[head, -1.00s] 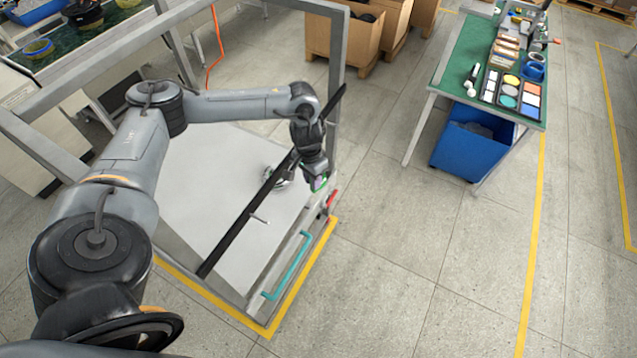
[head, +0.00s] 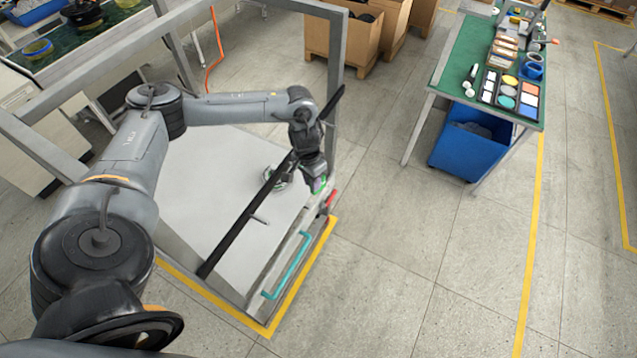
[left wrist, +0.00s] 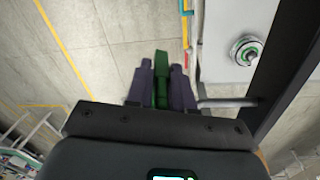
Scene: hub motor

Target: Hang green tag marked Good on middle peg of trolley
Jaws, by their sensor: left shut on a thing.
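My left gripper (head: 314,176) is shut on the green tag (head: 318,186), which shows edge-on between both fingers in the left wrist view (left wrist: 161,80). Its lettering cannot be read. The trolley (head: 190,190) has a pale flat deck and a dark bar (head: 235,237) slanting across it. One metal peg (head: 259,219) sticks out of the bar; a peg also shows in the left wrist view (left wrist: 228,103), just right of the fingers. The tag is apart from that peg. My wrist hides part of the bar's upper stretch, and any peg there in the head view. My right gripper is out of view.
A round metal hub motor (left wrist: 246,50) sits on the deck, partly hidden by the bar in the head view. A teal handle (head: 287,266) and a red handle (head: 329,200) line the trolley's edge. A green-topped bench (head: 455,75) stands right; floor between is clear.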

